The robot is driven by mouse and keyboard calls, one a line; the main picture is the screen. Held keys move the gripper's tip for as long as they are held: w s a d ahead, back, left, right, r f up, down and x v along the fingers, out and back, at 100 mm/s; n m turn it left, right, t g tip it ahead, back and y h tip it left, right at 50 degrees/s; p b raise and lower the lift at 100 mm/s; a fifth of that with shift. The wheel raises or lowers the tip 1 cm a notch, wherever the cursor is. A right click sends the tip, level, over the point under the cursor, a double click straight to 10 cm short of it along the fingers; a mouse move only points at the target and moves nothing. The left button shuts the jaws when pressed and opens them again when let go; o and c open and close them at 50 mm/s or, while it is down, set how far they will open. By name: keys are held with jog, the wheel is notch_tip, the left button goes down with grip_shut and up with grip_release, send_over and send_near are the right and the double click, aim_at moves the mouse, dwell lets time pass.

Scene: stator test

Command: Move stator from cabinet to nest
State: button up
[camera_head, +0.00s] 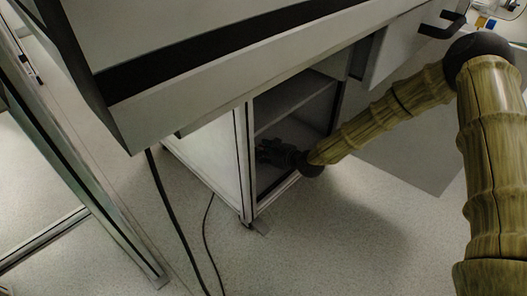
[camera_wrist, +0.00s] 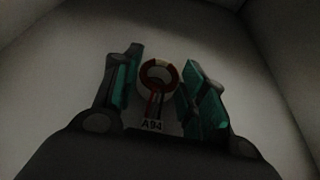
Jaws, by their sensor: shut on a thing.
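In the head view my arm reaches into the open cabinet (camera_head: 300,88) under the bench, and my gripper (camera_head: 268,150) is a dark shape inside its lower compartment. In the wrist view my gripper (camera_wrist: 155,88) has green-padded fingers on both sides of the stator (camera_wrist: 157,72). The stator is a small ring with red and pale parts and reddish leads running down toward a label reading A94. The gripper is shut on it. The picture is dark, so the exact contact is hard to see. The stator cannot be made out in the head view. I see no nest in either view.
A shelf (camera_head: 290,100) lies above the gripper inside the cabinet, with side walls close by. The bench (camera_head: 230,70) overhangs the cabinet. Dark cables (camera_head: 172,205) hang to the floor at left. A metal-framed panel (camera_head: 75,150) stands at far left. Open floor (camera_head: 340,240) lies in front.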

jog(key=o, duration=1.1)
jog(key=shift+f, duration=0.15)
jog(key=shift+s+d+r, duration=0.1)
jog(key=shift+d+r, duration=0.05)
jog(key=shift+r, duration=0.2)
jog(key=p+v, duration=0.5)
jog(key=v, duration=0.5)
jog(key=shift+p, duration=0.4)
jog(key=shift+v, duration=0.75)
jog(key=shift+f, duration=0.15)
